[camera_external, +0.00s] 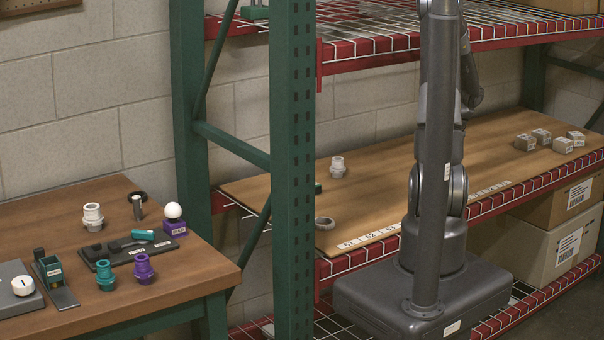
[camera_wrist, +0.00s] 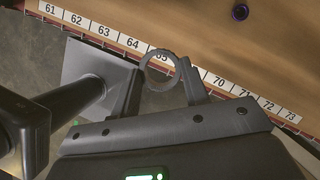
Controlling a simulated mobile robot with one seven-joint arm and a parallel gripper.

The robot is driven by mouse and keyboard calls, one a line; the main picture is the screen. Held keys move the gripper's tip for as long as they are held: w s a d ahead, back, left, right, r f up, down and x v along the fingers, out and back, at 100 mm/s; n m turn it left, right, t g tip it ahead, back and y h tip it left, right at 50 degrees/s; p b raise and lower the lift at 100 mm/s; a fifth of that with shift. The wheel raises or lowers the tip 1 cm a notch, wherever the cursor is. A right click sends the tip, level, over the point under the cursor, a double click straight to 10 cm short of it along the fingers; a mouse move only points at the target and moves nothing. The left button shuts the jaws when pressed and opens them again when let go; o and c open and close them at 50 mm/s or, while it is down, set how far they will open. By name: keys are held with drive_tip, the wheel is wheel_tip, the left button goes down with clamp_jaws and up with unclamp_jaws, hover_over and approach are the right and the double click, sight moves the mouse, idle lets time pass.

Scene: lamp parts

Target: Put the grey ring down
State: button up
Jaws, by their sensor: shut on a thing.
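My gripper (camera_wrist: 161,74) is shut on a grey ring (camera_wrist: 166,52) in the wrist view. The ring sits between the two fingertips, over the shelf's front edge by label 65, with its opening towards the camera. I cannot tell its height over the board. In the external view my arm hides the gripper and the held ring.
A white fitting (camera_external: 338,167) stands at the back left of the board; several small grey boxes (camera_external: 541,136) are at its right. Left, a wooden table (camera_external: 200,270) holds other lamp parts. A green post (camera_external: 291,150) stands between.

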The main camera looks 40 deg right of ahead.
sight(384, 216)
drive_tip(key=w+a+f+m, duration=0.1)
drive_tip(key=w+a+f, duration=0.1)
drive_tip(key=a+f, duration=0.2)
drive_tip(key=w+a+f+m, duration=0.1)
drive_tip(key=w+a+f, duration=0.1)
drive_tip(key=a+f, duration=0.1)
drive_tip(key=w+a+f+h, duration=0.1)
drive_tip(key=w+a+f, duration=0.1)
drive_tip(key=a+f, duration=0.2)
drive_tip(key=shift+w+a+f+m+t, duration=0.1)
drive_tip(key=shift+a+f+m+t, duration=0.25)
drive_tip(key=shift+a, duration=0.2)
drive_tip(key=shift+a+f, duration=0.15)
drive_tip(key=shift+f, duration=1.45)
drive_tip(key=shift+f, duration=0.1)
drive_tip(key=o, duration=0.9)
drive_tip(key=shift+o, duration=0.2)
drive_tip(key=v, duration=1.2)
